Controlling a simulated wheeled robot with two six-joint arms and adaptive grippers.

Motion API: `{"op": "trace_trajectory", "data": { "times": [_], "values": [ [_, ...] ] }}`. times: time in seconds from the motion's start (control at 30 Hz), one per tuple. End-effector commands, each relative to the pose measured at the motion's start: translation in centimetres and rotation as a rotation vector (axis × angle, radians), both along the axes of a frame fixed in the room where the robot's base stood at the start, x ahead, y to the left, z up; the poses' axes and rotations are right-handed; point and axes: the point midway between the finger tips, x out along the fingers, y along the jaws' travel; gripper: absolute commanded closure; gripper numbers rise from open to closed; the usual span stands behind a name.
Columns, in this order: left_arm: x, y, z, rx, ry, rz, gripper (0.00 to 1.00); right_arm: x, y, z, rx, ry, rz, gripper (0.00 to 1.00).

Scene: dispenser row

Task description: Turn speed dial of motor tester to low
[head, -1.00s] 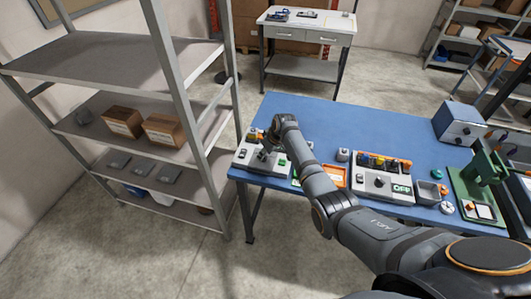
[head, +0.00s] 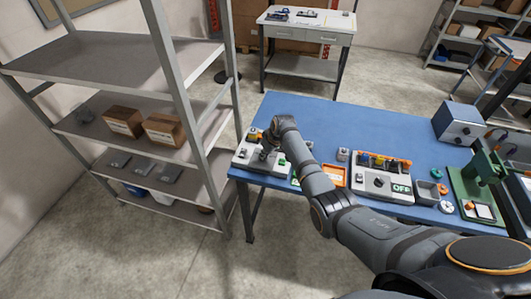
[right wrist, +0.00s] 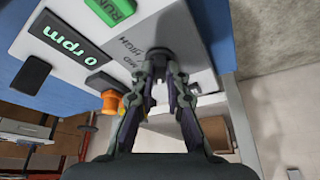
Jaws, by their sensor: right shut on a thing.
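The motor tester (head: 246,162) is a light grey box on the left end of the blue table. In the right wrist view its panel (right wrist: 75,65) shows a display reading "0 rpm" (right wrist: 70,43), a green RUN button (right wrist: 112,10) and an orange knob (right wrist: 110,102). The dark speed dial (right wrist: 158,56) sits beside printed HIGH and MED labels. My right gripper (right wrist: 162,78) is shut on the dial, and its fingers hide much of it. In the head view the right gripper (head: 267,152) is over the tester. My left gripper is out of view.
The blue table (head: 340,117) is clear at the back. A similar box with an OFF display (head: 401,188) stands to the right, past an orange tray (head: 334,174). A green press (head: 489,165) is farther right. A metal shelf rack (head: 130,60) stands close at left.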

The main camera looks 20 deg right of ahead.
Motion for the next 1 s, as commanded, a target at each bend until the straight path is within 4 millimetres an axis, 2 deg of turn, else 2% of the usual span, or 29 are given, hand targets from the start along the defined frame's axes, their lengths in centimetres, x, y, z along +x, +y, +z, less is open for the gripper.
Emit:
{"op": "trace_trajectory", "data": {
  "times": [0.43,0.7,1.0],
  "values": [
    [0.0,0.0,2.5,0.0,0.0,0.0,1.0,-0.1,0.5,0.2,0.001,0.001,-0.298,1.0],
    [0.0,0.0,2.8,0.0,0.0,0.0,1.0,-0.1,0.7,0.1,0.0,0.0,-0.495,1.0],
    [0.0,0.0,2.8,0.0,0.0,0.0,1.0,-0.1,0.8,0.0,-0.001,0.0,-0.628,1.0]
  ]
}}
